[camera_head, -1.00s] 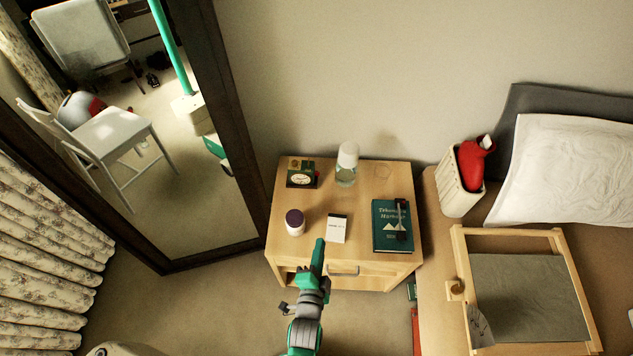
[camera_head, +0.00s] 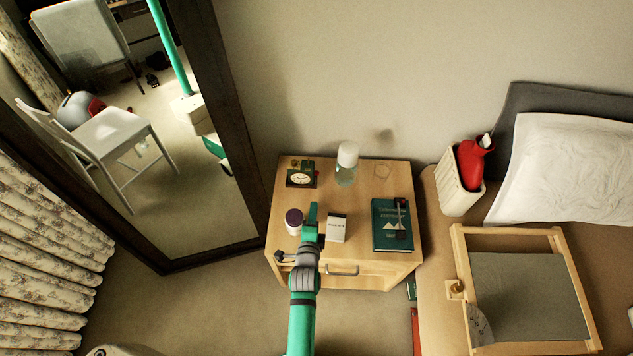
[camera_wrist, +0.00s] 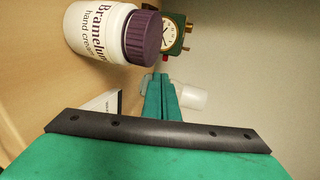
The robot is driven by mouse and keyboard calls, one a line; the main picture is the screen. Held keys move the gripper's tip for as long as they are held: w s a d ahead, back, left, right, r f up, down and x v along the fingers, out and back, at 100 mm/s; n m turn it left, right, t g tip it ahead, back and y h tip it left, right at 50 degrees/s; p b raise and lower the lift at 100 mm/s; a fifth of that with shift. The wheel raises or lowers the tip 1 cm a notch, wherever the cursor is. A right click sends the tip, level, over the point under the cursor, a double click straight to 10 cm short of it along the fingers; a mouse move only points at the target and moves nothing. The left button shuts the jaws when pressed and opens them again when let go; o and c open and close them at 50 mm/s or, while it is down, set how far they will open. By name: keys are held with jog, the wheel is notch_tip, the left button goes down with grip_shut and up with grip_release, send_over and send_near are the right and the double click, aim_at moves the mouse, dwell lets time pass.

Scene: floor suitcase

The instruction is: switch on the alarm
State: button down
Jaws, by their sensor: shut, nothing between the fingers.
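The alarm clock (camera_head: 301,178) is small and dark green with a pale round face, at the back left of the nightstand. Its top shows small knobs. In the wrist view the clock (camera_wrist: 173,32) is partly hidden behind the jar lid, and a small red part shows at its side. My gripper (camera_head: 311,207) is shut and empty over the front of the nightstand, apart from the clock and on its near side. In the wrist view the closed green fingers (camera_wrist: 159,84) point towards the clock's area.
A white hand cream jar (camera_head: 293,226) with a purple lid stands close left of my gripper. A small white box (camera_head: 337,228) is close right. A clear bottle (camera_head: 346,168) stands right of the clock. A green book (camera_head: 386,235) lies at the right. A mirror frame (camera_head: 230,120) is left.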

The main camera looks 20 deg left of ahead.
send_near(317, 173)
jog(key=x, duration=0.2)
jog(key=f+x, duration=0.1)
jog(key=x, duration=0.1)
jog(key=shift+w+f, duration=0.1)
jog(key=shift+w, duration=0.7)
jog(key=shift+w, duration=0.1)
